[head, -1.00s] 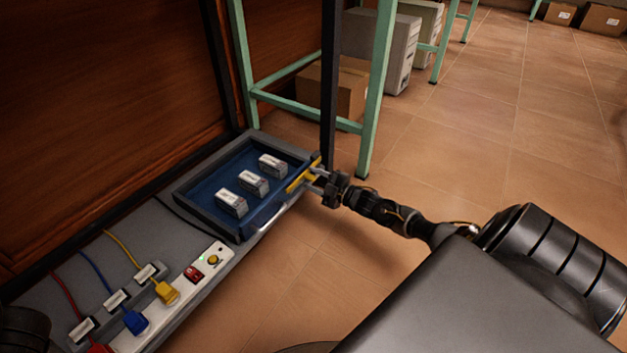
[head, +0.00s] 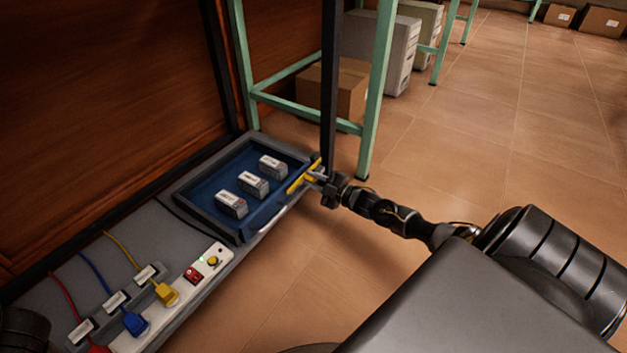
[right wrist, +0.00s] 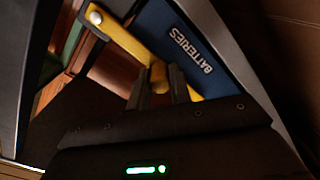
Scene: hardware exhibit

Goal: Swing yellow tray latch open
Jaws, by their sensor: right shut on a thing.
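The yellow tray latch (head: 301,183) lies along the front right edge of the dark tray (head: 205,223), which has a blue inside. In the right wrist view the latch is a yellow bar (right wrist: 123,37) with a round pivot at its upper left end, lying along the blue face marked BATTERIES (right wrist: 192,50). My right gripper (head: 317,176) reaches in from the right and is shut on the latch. In the right wrist view its two fingers (right wrist: 159,84) stand on either side of a yellow knob on the bar. My left gripper is not in view.
Several white batteries (head: 253,184) lie in the tray. A white power strip (head: 213,258) with coloured plugs is on the grey shelf at the lower left. A dark post (head: 329,100) and a green leg (head: 376,90) stand close behind the gripper.

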